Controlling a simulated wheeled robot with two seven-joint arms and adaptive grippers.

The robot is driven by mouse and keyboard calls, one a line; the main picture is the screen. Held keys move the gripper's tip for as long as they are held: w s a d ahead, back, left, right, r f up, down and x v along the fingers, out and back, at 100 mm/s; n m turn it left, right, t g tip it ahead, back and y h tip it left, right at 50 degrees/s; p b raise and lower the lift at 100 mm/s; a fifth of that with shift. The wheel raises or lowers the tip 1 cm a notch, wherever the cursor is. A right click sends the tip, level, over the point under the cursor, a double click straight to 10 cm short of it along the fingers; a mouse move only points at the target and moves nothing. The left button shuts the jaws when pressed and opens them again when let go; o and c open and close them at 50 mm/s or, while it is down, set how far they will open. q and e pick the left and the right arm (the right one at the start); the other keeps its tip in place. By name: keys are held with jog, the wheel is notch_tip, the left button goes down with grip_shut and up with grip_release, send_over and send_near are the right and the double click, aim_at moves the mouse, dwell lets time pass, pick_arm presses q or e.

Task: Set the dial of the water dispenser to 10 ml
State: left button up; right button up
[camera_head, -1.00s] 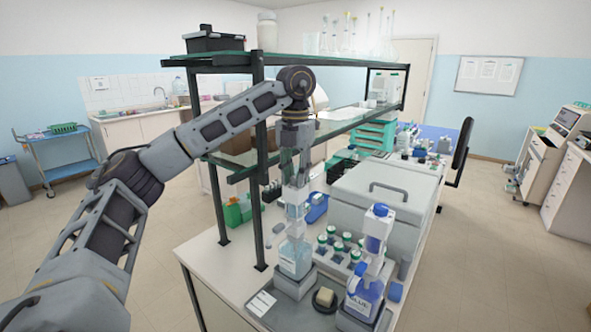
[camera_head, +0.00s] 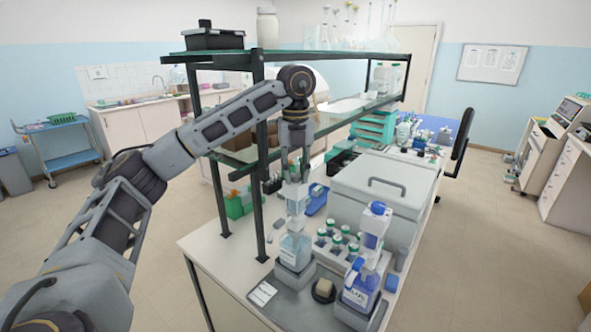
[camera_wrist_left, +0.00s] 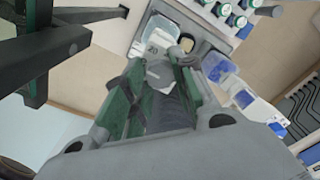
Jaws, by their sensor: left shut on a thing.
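The water dispenser (camera_head: 295,248) is a clear bottle with pale blue liquid and a tall, pale dispensing head, upright on a grey stand at the bench's front. My left gripper (camera_head: 294,177) points down from above and is shut on the top of the dispenser, where the dial is. In the left wrist view its green-padded fingers (camera_wrist_left: 160,88) close around a pale grey part of the dispenser (camera_wrist_left: 160,72). The dial's setting cannot be read; the fingers hide much of it. My right gripper is not in view.
A blue-labelled dispenser bottle (camera_head: 361,285) stands to the right. Several green-capped bottles (camera_head: 337,240) stand behind. A dark round dish (camera_head: 324,290) lies between the dispensers. A black shelf post (camera_head: 262,180) rises close to the left of my gripper.

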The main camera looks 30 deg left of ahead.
aim_at(296, 175)
pick_arm(q)
jog(key=o, duration=1)
jog(key=shift+o, duration=0.2)
jog(key=shift+r, duration=0.1)
jog(key=shift+r, duration=0.2)
notch_tip(296, 175, up, 11)
jog(key=shift+r, duration=0.2)
dwell(1.4)
dwell(0.7)
